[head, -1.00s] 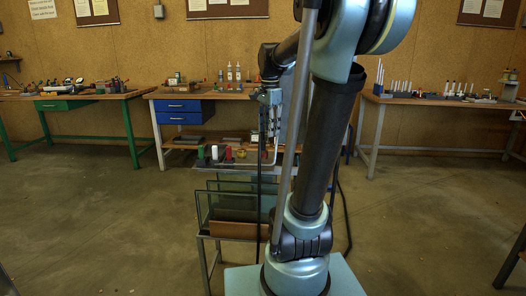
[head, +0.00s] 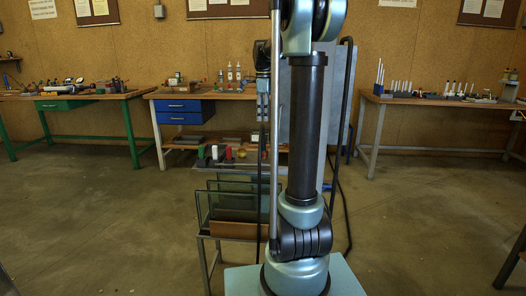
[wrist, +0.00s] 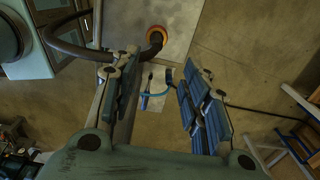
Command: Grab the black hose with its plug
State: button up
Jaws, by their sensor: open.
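The black hose (wrist: 75,49) curves across the upper left of the wrist view and ends at an orange ring (wrist: 157,35) on a grey panel (wrist: 178,14). I take this end as the plug. In the head view the hose (head: 348,190) hangs in a loop right of my arm, beside the upright grey panel (head: 345,95). My gripper (wrist: 158,66) is open and empty. Its left fingertip overlaps or lies close to the hose in the picture; contact cannot be told. The orange ring lies ahead of the gap between the fingers. In the head view my gripper (head: 262,106) is partly hidden by my arm.
A rack with glass panes (head: 225,200) stands left of my arm. Workbenches (head: 205,95) with tools line the back wall. A blue-handled item (wrist: 146,100) shows beyond the fingers. The floor (head: 430,210) at right is clear.

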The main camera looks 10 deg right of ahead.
send_near(263, 150)
jog(key=shift+w+d+f, duration=0.15)
jog(key=shift+w+f, duration=0.65)
jog(key=shift+w, duration=0.05)
jog(key=shift+s+f, duration=0.15)
jog(key=shift+f, duration=1.35)
jog(key=shift+s+f, duration=0.1)
jog(key=shift+f, duration=1.4)
grip_shut()
